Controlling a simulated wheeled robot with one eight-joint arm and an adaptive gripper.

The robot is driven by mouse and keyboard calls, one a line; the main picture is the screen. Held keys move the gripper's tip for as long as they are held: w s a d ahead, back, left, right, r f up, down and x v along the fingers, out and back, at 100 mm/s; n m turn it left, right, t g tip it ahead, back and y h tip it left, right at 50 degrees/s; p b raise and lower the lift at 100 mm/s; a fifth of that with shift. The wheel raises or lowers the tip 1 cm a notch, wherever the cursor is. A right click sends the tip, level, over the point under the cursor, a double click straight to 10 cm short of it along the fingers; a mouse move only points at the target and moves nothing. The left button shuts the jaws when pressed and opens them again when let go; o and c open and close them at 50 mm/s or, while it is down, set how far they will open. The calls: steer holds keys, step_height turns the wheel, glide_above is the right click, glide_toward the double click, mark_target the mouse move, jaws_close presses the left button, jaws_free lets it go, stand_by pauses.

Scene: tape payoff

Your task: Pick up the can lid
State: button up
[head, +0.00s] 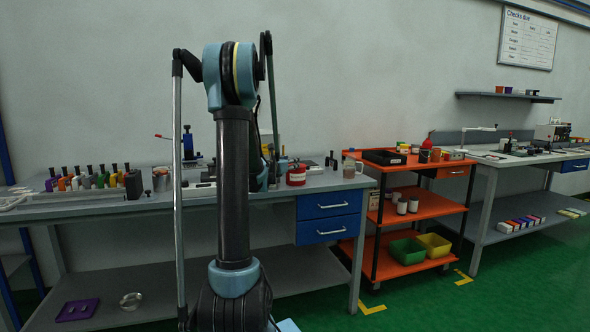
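A small round, shallow, silvery piece (131,300) lies on the lower shelf of the left bench, near its front. It looks like a ring or a lid; I cannot tell for sure that it is the can lid. An open silvery can (161,179) stands on the bench top above. A red can (296,175) stands farther right on the same top. My arm rises in the middle of the view, folded, and covers part of the bench. I cannot make out my gripper; it is hidden behind the arm or out of the picture.
A purple tray (78,309) lies left of the round piece on the lower shelf (180,279). The bench top (335,181) overhangs this shelf. A blue drawer unit (328,216) hangs at its right end. An orange cart (420,225) stands right of the bench.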

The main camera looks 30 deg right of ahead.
steer(key=shift+x, duration=3)
jaws_close()
